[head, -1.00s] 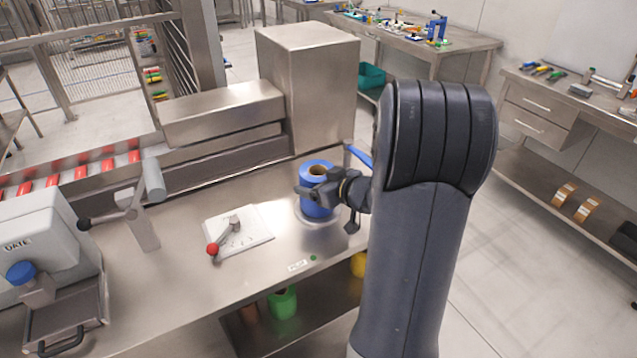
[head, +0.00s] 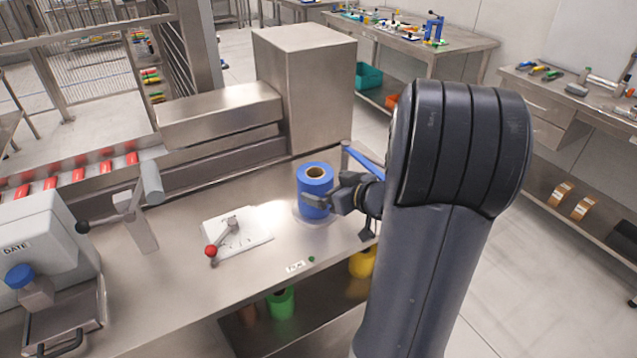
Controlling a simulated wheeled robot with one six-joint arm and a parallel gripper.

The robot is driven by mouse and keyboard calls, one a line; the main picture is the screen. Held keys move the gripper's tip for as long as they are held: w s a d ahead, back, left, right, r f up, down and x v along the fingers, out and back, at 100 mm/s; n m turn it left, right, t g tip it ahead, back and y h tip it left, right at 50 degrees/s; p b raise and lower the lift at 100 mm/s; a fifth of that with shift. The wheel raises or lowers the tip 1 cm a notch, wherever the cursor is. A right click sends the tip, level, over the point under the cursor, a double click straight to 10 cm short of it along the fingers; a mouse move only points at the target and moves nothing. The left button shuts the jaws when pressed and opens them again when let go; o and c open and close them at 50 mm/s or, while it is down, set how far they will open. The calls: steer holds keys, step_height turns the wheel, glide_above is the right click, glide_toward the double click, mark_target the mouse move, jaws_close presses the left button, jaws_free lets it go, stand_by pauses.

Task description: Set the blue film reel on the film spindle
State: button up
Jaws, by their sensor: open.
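The blue film reel (head: 313,183) stands upright on the round base of the film spindle (head: 302,217) on the steel bench. Its brown core shows at the top, and the spindle's post is hidden by the reel. My gripper (head: 322,200) is open at the right front side of the reel, its fingers close to the lower part of the blue film. I cannot tell whether a finger still touches it.
A white plate with a red-knobbed lever (head: 212,251) lies left of the reel. A steel block (head: 303,90) stands behind. A blue bar (head: 365,160) is at the right behind my gripper. Green (head: 281,303) and yellow (head: 362,262) reels sit on the shelf below.

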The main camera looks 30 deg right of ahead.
steer(key=v, duration=0.7)
steer(key=shift+p, duration=0.3)
steer(key=shift+f, duration=0.1)
